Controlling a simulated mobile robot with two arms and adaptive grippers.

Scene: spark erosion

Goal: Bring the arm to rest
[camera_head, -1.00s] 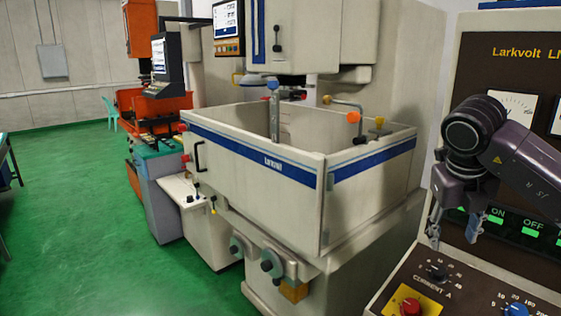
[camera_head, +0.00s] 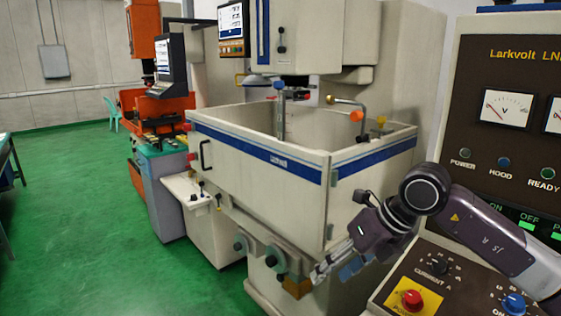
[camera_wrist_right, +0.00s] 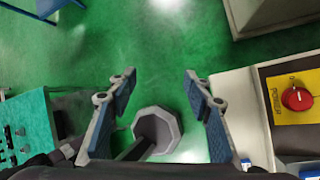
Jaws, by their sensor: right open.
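My right arm comes in from the right in the head view. Its gripper (camera_head: 332,274) hangs low in front of the erosion machine's lower front corner, left of the control console (camera_head: 505,120), with its fingers pointing down and left. In the right wrist view the same gripper (camera_wrist_right: 156,82) is open and empty. Its two blue-padded fingers are wide apart, with green floor and a grey octagonal shape behind them. My left gripper is not in view.
The erosion machine's tank (camera_head: 255,160) stands mid-picture. The console's red button (camera_head: 411,299) and blue knob (camera_head: 514,304) are close below my right arm. The red button (camera_wrist_right: 298,98) also shows in the wrist view. Green floor (camera_head: 100,230) is clear at left.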

